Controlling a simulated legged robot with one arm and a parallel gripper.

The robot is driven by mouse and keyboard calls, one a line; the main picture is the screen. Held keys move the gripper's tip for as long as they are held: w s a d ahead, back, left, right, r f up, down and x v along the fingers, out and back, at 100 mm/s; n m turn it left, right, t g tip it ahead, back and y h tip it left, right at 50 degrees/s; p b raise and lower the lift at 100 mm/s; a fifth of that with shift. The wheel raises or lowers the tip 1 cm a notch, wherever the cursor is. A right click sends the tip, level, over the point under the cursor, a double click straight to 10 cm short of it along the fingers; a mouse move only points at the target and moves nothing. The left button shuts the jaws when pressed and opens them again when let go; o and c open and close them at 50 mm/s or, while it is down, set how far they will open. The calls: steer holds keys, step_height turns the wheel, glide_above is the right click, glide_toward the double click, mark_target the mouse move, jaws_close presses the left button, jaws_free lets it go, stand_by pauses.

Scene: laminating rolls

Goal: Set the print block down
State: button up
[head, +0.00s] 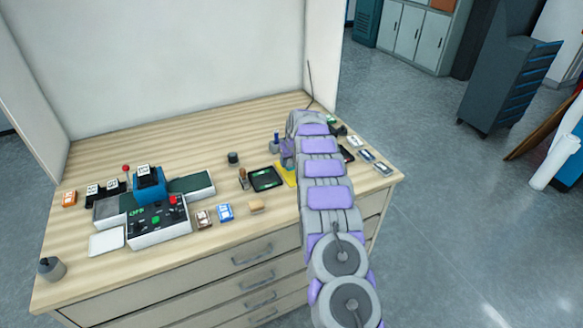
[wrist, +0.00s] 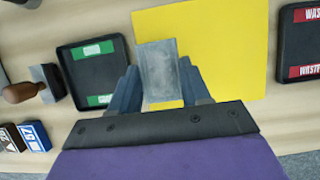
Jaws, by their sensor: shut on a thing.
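The print block looks like a grey rectangular block (wrist: 158,68) between my fingers in the wrist view. My gripper (wrist: 156,90) is shut on it, with a finger along each side. The block overlaps a yellow sheet (wrist: 225,45) lying on the bench; I cannot tell whether it touches the sheet. In the head view my gripper (head: 288,152) is over the bench beside the yellow sheet (head: 290,178), and my arm hides much of this area. A black tray with green labels (wrist: 97,72) lies left of the sheet; it also shows in the head view (head: 265,180).
A black tray with red waste labels (wrist: 300,42) lies right of the sheet. A wooden-handled tool (wrist: 20,92) and small brown (wrist: 12,137) and blue (wrist: 35,135) blocks lie left.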

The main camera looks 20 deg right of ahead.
mark_target(293, 163)
steer(key=shift+w+d+f, duration=0.1)
steer(key=shift+w+d, duration=0.1)
steer(key=shift+d, duration=0.45)
steer(key=f, duration=0.1)
steer(key=d+f+b, duration=0.1)
steer(key=f, duration=0.1)
steer(key=shift+d+f, duration=0.25)
steer(key=shift+a+f, duration=0.2)
steer(key=shift+a, duration=0.1)
steer(key=shift+a+r, duration=0.2)
steer(key=shift+a, duration=0.3)
steer(key=o, duration=1)
steer(key=shift+d+f, duration=0.15)
steer(key=shift+d, duration=0.45)
steer(key=shift+o, duration=0.2)
steer(key=shift+a, duration=0.1)
steer(key=shift+a, duration=0.2)
steer(key=shift+d, duration=0.1)
